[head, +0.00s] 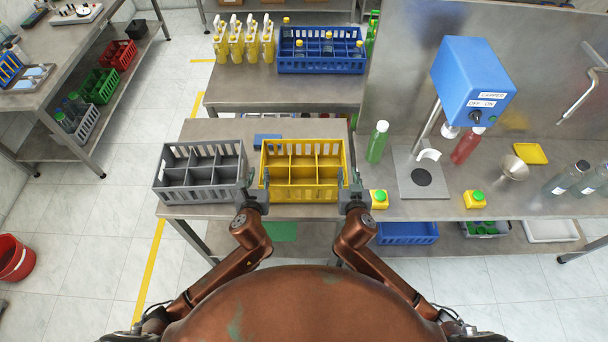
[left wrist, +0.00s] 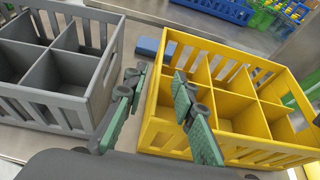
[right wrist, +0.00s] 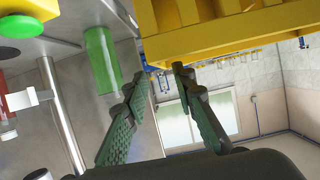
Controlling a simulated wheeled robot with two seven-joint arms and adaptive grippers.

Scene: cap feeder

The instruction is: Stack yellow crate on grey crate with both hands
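The yellow crate (head: 302,195) is empty and divided into compartments, upright at the table's front. The grey crate (head: 200,197), similar and empty, stands left of it with a narrow gap. Both show in the left wrist view, yellow (left wrist: 165,140) at right and grey (left wrist: 85,105) at left. My left gripper (head: 257,182) is open at the yellow crate's left end, one finger in the gap, the other overlapping its wall. My right gripper (head: 348,182) is open at its right end. In the right wrist view, one finger overlaps the yellow crate (right wrist: 220,38); contact is unclear.
A small blue block (head: 267,140) lies behind the crates. A green bottle (head: 377,142), a yellow button box (head: 379,198) and the blue capper (head: 472,82) stand to the right. A blue crate (head: 322,64) and yellow bottles are on the rear table.

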